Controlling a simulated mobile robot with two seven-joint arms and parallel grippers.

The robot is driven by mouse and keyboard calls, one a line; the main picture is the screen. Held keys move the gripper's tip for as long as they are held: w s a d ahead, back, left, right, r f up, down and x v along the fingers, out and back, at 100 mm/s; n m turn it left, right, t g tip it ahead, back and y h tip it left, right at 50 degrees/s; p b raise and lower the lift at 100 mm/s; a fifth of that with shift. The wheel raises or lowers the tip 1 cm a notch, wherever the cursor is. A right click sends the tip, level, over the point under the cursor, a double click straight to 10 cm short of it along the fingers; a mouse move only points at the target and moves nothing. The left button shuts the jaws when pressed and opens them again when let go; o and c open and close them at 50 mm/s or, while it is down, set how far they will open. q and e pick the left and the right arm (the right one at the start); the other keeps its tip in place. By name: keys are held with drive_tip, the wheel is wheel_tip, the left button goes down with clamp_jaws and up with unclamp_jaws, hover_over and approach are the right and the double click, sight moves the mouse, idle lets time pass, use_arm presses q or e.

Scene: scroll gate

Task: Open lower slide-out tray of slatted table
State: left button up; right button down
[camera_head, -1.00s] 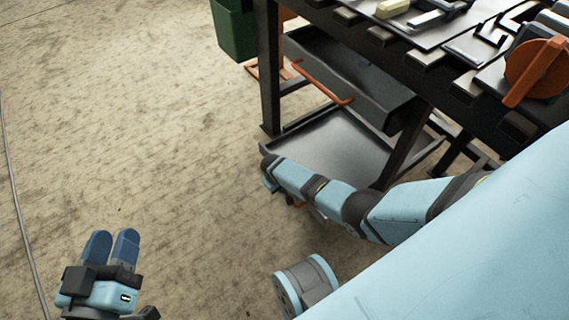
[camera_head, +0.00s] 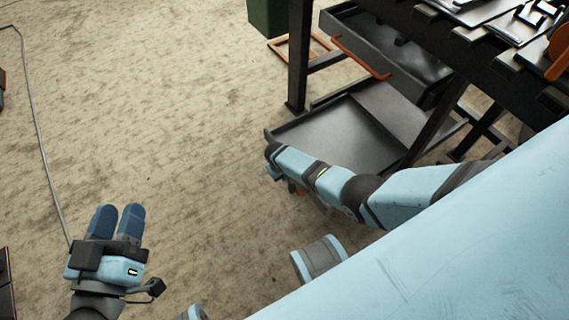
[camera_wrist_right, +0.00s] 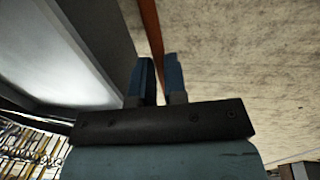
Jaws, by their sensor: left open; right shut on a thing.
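The slatted table (camera_head: 470,50) stands at the upper right. Its lower slide-out tray (camera_head: 335,138), dark grey and empty in the visible part, sticks out past the table leg near the floor. My right arm crosses in front of the tray's front edge and mostly hides the right gripper in the head view. In the right wrist view, my right gripper (camera_wrist_right: 160,62) is shut on the tray's orange handle (camera_wrist_right: 151,30), with the tray's wall (camera_wrist_right: 100,35) to the left. My left gripper (camera_head: 118,212) is open and empty above the floor at lower left.
An upper tray (camera_head: 385,50) with an orange handle (camera_head: 360,57) sits above the lower one. A green bin (camera_head: 268,17) and an orange frame (camera_head: 298,47) are beside the table. A cable (camera_head: 42,140) lies on the left. The floor between is clear.

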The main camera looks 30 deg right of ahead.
drive_tip(key=shift+a, duration=0.1)
drive_tip(key=c, duration=1.2)
unclamp_jaws()
drive_tip(key=shift+o, duration=0.2)
drive_tip(key=shift+r, duration=0.25)
use_arm(q)
wheel_tip(320, 180, up, 6)
drive_tip(key=t+p, duration=0.2)
drive_tip(key=p, duration=0.3)
drive_tip(key=a+f+g+y+p, duration=0.3)
drive_tip(key=f, duration=0.5)
drive_tip(key=shift+s+a+n+g+p, duration=0.25)
drive_tip(key=shift+s+n+g+p, duration=0.05)
drive_tip(key=shift+n, duration=0.1)
use_arm(e)
wheel_tip(320, 180, up, 13)
drive_tip(key=a, duration=0.2)
drive_tip(key=shift+s+a, duration=0.15)
drive_tip(key=shift+a, duration=0.15)
use_arm(q)
drive_tip(key=shift+f, duration=0.1)
